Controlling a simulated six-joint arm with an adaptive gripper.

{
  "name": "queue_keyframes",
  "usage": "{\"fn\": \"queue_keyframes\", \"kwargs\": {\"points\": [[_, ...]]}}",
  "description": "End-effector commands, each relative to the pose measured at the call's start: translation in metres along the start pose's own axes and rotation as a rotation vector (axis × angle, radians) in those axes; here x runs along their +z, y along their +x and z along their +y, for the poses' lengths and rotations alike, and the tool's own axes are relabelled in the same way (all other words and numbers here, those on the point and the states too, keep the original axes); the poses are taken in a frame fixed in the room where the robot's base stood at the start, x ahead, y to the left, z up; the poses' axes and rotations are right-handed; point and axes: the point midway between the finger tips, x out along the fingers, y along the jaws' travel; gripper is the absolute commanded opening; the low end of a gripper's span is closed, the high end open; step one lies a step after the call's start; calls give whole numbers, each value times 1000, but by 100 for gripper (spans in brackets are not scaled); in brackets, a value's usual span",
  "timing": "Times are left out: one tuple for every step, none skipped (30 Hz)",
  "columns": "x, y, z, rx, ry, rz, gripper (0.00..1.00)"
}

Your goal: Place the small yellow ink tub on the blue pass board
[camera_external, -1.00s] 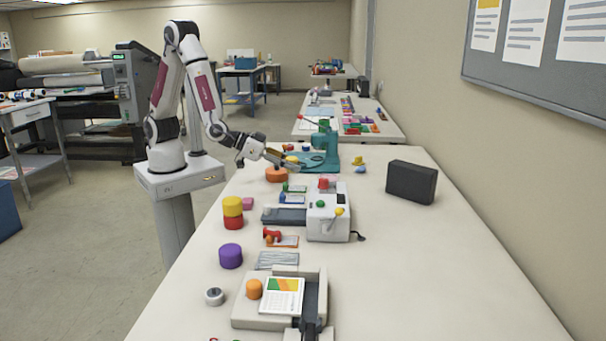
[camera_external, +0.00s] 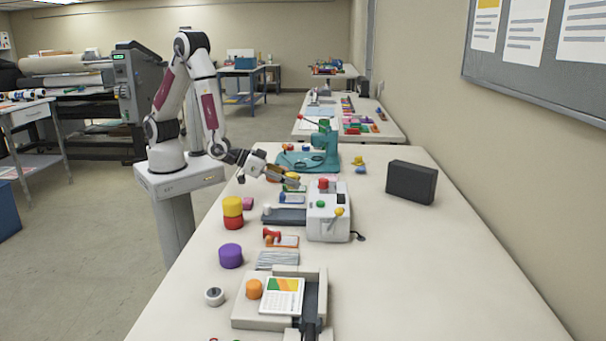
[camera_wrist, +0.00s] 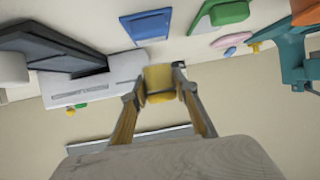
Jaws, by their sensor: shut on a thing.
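My gripper (camera_external: 288,179) is shut on the small yellow ink tub (camera_external: 292,176). In the wrist view, the yellow tub (camera_wrist: 159,78) sits between the two fingertips (camera_wrist: 160,88). The blue pass board (camera_external: 292,199) lies flat on the table beside the white laminator, just nearer the external camera than my gripper. The blue board also shows at the top of the wrist view (camera_wrist: 146,25), with a lighter blue panel on it. The tub is held apart from the board, above the table.
The white laminator (camera_external: 328,222) with its dark tray (camera_external: 284,216) stands close by. A green board (camera_wrist: 222,13) lies beside the blue one. A teal machine (camera_external: 325,150) stands behind. Stacked yellow and red tubs (camera_external: 232,212) stand left. The table's right side is mostly clear.

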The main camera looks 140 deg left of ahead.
Motion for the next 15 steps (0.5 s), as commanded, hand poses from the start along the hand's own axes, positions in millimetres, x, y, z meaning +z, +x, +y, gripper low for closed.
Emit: {"fn": "queue_keyframes", "kwargs": {"points": [[0,0,0,0,0,1,7],[0,0,0,0,0,1,7],[0,0,0,0,0,1,7],[0,0,0,0,0,1,7],[0,0,0,0,0,1,7],[0,0,0,0,0,1,7],[0,0,0,0,0,1,7],[0,0,0,0,0,1,7],[0,0,0,0,0,1,7],[0,0,0,0,0,1,7],[1,1,0,0,0,1,7],[2,1,0,0,0,0,7],[2,1,0,0,0,0,7],[3,2,0,0,1,0,7],[5,3,0,0,1,-1,7]]}}
